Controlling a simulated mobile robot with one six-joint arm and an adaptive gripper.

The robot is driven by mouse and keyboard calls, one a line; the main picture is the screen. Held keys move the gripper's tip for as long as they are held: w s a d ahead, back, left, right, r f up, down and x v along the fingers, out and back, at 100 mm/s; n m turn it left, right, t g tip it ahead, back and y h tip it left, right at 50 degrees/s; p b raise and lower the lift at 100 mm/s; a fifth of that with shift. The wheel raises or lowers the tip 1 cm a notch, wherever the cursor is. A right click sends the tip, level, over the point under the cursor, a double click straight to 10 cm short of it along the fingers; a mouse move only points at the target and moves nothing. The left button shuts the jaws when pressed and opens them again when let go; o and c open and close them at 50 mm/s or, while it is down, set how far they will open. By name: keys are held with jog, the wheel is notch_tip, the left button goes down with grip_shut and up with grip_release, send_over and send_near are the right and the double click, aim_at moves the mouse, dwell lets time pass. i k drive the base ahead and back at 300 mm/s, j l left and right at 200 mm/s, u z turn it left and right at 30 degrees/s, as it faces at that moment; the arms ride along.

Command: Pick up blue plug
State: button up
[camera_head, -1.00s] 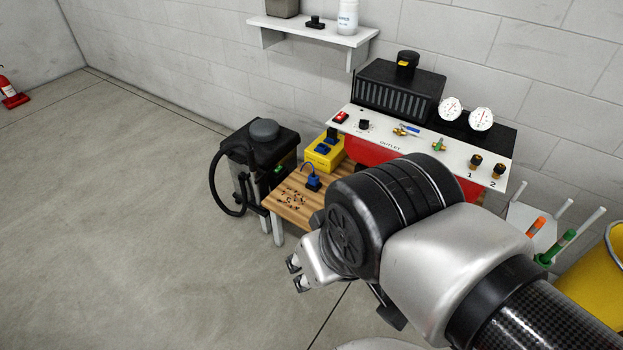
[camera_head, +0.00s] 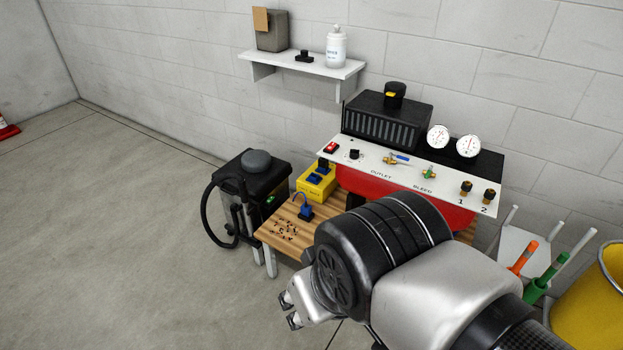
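A blue plug (camera_head: 306,213) with a thin blue cord loop stands on the wooden table (camera_head: 274,246). It is beside a patch of small brown bits. Another blue piece (camera_head: 316,178) sits on the yellow box (camera_head: 312,189) behind it. My gripper (camera_head: 289,310) is at the lower middle, in front of and below the table edge, apart from the plug. Its two fingertips show with a gap between them, and nothing shows between them. My arm hides the right part of the table.
A black machine with a hose (camera_head: 256,178) stands left of the table. A red and white gauge panel (camera_head: 400,172) is behind it. A wall shelf (camera_head: 300,64) holds a bottle. A yellow bin (camera_head: 597,305) and colored rods are at right.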

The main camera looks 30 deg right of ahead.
aim_at(306, 209)
jog(key=i+j+z, duration=0.25)
jog(key=i, duration=0.4)
jog(key=i+j+z, duration=0.25)
jog(key=i, duration=0.4)
jog(key=i+j+z, duration=0.2)
jog(key=i, duration=0.4)
jog(key=i+j+z, duration=0.25)
jog(key=i+j, duration=0.25)
jog(key=i, duration=0.05)
